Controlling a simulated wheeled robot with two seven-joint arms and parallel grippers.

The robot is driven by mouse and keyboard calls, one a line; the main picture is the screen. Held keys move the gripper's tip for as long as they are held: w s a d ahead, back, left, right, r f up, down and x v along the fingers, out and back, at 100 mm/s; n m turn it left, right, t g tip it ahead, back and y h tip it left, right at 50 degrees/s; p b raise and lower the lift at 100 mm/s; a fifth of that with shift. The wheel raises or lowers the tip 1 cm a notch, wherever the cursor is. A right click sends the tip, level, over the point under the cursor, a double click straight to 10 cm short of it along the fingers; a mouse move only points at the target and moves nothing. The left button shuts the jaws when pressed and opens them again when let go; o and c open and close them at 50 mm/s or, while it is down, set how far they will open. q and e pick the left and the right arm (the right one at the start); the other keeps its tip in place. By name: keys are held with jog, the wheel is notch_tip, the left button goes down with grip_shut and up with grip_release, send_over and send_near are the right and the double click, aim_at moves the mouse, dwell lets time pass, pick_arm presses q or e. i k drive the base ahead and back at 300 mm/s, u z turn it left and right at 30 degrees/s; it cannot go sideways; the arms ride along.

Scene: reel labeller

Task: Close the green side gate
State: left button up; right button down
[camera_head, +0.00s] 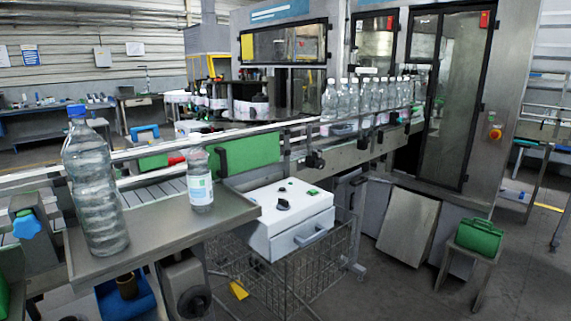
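A green panel (252,152) with a black handle at its left end stands along the side of the conveyor, behind the metal shelf. It looks like the side gate. A smaller green piece (152,162) shows further left behind the conveyor rails, with a gap between it and the panel. I cannot tell for sure how far the gate stands open. Neither of my grippers is in view.
A large clear bottle (95,190) with a blue cap and a smaller labelled bottle (201,180) stand on the metal shelf (150,232) in front. A white control box (290,215) sits over a wire basket (290,280). Several clear bottles (365,97) line the conveyor. A green case (479,237) rests on a stool.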

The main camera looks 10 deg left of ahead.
aim_at(250, 155)
jog(key=u, duration=0.05)
jog(key=i, duration=0.85)
jog(key=u, duration=0.4)
